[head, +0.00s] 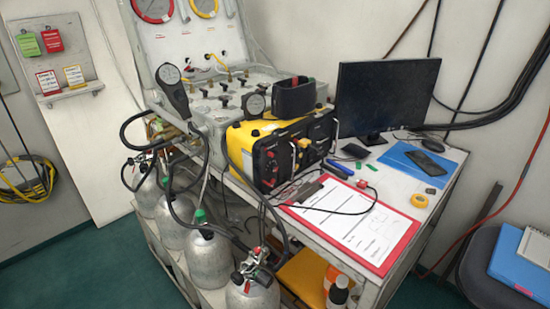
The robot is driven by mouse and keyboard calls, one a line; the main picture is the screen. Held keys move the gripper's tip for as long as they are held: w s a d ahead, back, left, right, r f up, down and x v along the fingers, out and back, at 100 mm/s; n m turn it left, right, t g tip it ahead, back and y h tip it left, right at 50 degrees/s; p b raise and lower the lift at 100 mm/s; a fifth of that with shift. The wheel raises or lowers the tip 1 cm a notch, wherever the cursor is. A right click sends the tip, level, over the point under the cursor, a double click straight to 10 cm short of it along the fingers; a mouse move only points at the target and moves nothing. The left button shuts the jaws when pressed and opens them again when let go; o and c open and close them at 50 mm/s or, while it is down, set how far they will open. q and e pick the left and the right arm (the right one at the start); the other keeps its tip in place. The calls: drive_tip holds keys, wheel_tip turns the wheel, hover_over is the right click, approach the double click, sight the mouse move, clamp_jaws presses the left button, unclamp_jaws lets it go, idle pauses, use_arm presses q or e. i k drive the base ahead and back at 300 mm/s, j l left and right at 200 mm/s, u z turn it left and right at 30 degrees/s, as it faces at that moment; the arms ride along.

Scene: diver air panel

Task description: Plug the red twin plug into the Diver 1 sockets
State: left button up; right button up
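A small red plug (362,184), which looks like the red twin plug, lies at the upper edge of the red-bordered clipboard (408,244) on the bench. A thin black cable loops from it across the white sheet toward the yellow unit (240,140). The unit's dark front panel (283,160) faces the front right and has small red and pale fittings. The Diver 1 sockets are too small to pick out, and their labels cannot be read. Neither of my grippers is in view.
A monitor (385,95) stands behind the plug. A blue folder (398,158) with a black phone (426,163), a yellow tape roll (436,196) and pens surround the clipboard. Gas cylinders (205,255) and hoses crowd the front left. A chair (490,280) stands right.

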sight(362, 184)
drive_tip(key=i+u, duration=0.1)
drive_tip(key=u, duration=0.2)
drive_tip(key=l+u, duration=0.8)
drive_tip(key=l, duration=0.15)
drive_tip(key=k+l+u, duration=0.15)
drive_tip(key=l+u, duration=0.2)
drive_tip(key=l, duration=0.15)
